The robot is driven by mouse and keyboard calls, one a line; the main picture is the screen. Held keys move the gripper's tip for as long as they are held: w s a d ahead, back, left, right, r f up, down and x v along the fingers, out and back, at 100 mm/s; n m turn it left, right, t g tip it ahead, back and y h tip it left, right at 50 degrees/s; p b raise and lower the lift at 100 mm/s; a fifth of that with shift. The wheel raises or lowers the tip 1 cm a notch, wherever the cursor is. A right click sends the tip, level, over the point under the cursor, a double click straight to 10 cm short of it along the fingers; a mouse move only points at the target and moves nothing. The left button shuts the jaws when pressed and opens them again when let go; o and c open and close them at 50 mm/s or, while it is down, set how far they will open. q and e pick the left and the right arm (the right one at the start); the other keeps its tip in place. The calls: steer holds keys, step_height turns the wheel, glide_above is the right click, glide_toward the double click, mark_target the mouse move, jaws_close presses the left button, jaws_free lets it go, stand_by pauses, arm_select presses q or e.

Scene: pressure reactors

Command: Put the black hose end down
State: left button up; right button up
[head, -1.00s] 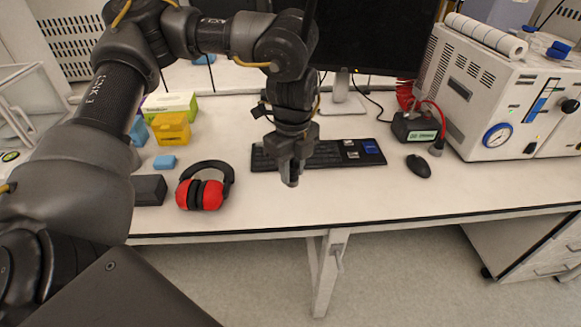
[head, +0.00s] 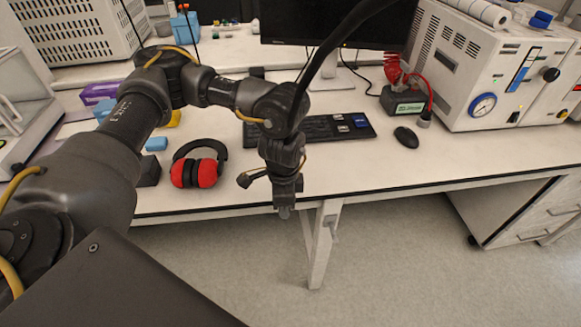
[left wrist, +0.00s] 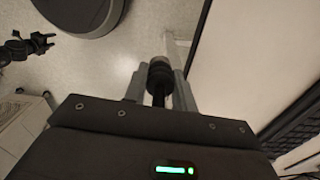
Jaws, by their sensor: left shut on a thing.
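My left gripper (head: 284,212) hangs pointing down at the table's front edge, in front of the keyboard. In the left wrist view its two grey fingers (left wrist: 160,85) are shut on a black hose end (left wrist: 159,72), a dark ribbed cylinder between the fingertips. The held end is mostly hidden there. A dark gripper-like part (left wrist: 30,45), perhaps my right gripper, shows small at the far left of the left wrist view.
The white table (head: 370,170) has free room right of the gripper. Red earmuffs (head: 198,165) lie to the left. A keyboard (head: 325,127), a mouse (head: 406,135) and a monitor (head: 300,22) stand behind. A white machine with a gauge (head: 470,70) stands at the right.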

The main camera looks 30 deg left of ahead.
arm_select(q)
step_height(320, 180, down, 8)
steer(key=s+d+n, duration=0.1)
steer(key=s+n, duration=0.1)
steer(key=n, duration=0.3)
steer(key=shift+d+n, duration=0.25)
steer(key=shift+n, duration=0.05)
